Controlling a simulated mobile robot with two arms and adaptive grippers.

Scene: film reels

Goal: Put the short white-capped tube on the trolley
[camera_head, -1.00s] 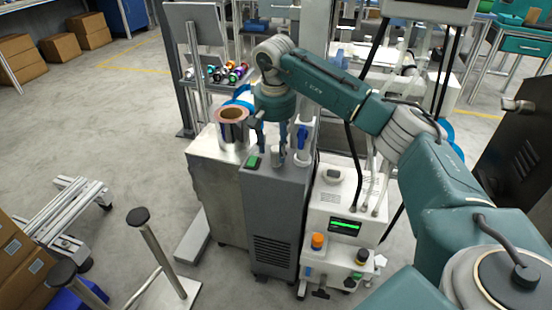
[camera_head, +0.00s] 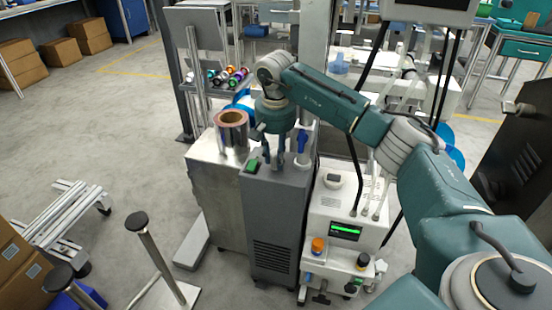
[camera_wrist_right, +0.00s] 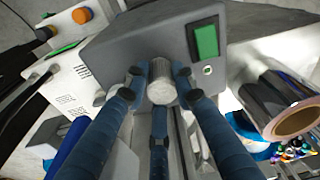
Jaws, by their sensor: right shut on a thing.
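My right gripper (camera_head: 273,160) points down over the top of the dark grey cabinet (camera_head: 272,205). In the right wrist view its blue fingers (camera_wrist_right: 160,98) are shut around a short, pale grey-white cylinder (camera_wrist_right: 162,80), which looks like the short white-capped tube. The fingers cover most of its sides, and its lower end is hard to see. In the head view the fingers hide it. A low wheeled frame (camera_head: 62,222) stands at the lower left; I cannot tell if it is the trolley. My left gripper is out of view.
A large copper-coloured reel (camera_head: 232,128) stands on the metal cabinet just left of my gripper. A blue-topped fitting (camera_head: 302,145) is close on the right. A white machine (camera_head: 340,215) adjoins the grey cabinet. Small coloured reels (camera_head: 230,76) lie behind.

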